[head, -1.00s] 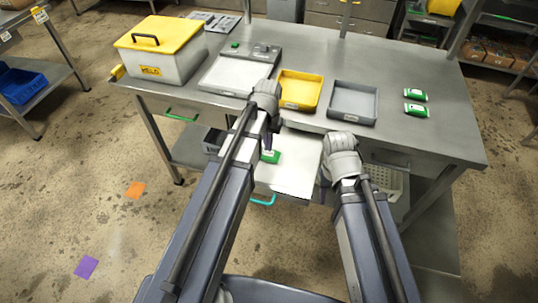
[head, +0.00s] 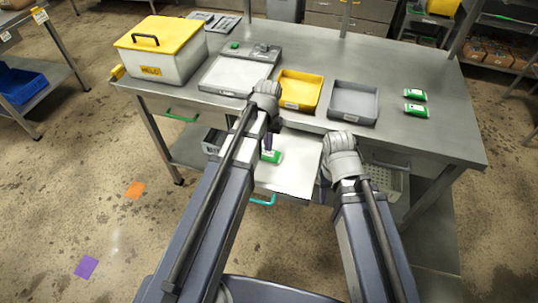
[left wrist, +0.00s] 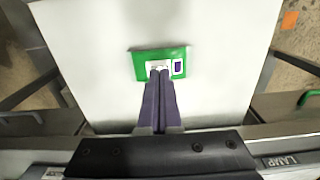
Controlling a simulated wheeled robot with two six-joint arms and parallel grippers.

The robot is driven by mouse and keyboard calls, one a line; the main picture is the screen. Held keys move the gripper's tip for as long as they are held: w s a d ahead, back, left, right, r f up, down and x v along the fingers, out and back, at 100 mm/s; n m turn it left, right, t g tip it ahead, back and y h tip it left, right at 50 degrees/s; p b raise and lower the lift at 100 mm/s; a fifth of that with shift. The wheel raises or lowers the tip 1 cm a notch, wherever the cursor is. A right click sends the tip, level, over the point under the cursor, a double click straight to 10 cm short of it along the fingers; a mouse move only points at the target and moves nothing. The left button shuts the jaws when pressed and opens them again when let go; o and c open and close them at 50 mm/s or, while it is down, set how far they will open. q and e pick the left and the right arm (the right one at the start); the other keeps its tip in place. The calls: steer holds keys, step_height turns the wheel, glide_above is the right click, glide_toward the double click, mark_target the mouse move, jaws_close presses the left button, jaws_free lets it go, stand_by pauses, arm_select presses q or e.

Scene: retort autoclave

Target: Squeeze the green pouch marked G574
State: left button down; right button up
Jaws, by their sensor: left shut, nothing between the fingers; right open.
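A green pouch with a white label (head: 272,156) lies on a white board (head: 295,177) at the front of the bench, partly hidden by my left arm in the head view. In the left wrist view the green pouch (left wrist: 139,66) lies flat below my left gripper (left wrist: 160,70). That gripper's fingers are closed together over the label, with nothing between them. I cannot read the label or tell whether the fingertips touch the pouch. My left gripper (head: 268,143) points down in the head view. My right gripper (head: 324,178) is open and empty at the board's right edge.
Two more green pouches (head: 415,95) (head: 415,110) lie on the bench at right. A yellow tray (head: 298,104) and grey tray (head: 353,117) stand behind my arms. A yellow-lidded box (head: 160,52) stands at the left. The bench right of the grey tray is mostly clear.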

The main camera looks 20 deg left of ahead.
mark_target(269, 153)
arm_select(q)
steer(key=shift+f+b, duration=0.85)
steer(key=shift+b, duration=0.05)
stand_by(1.8)
steer(key=shift+r+p, duration=0.55)
steer(key=shift+p, duration=0.1)
step_height(269, 153, up, 7)
steer(key=p, duration=0.6)
steer(key=shift+p, duration=0.4)
steer(key=shift+d+f, duration=0.1)
steer(key=s+d+m+y, duration=0.1)
steer(key=s+d+m, duration=0.2)
steer(key=s+d, duration=0.7)
steer(key=s, duration=0.4)
steer(key=shift+s+d, duration=0.15)
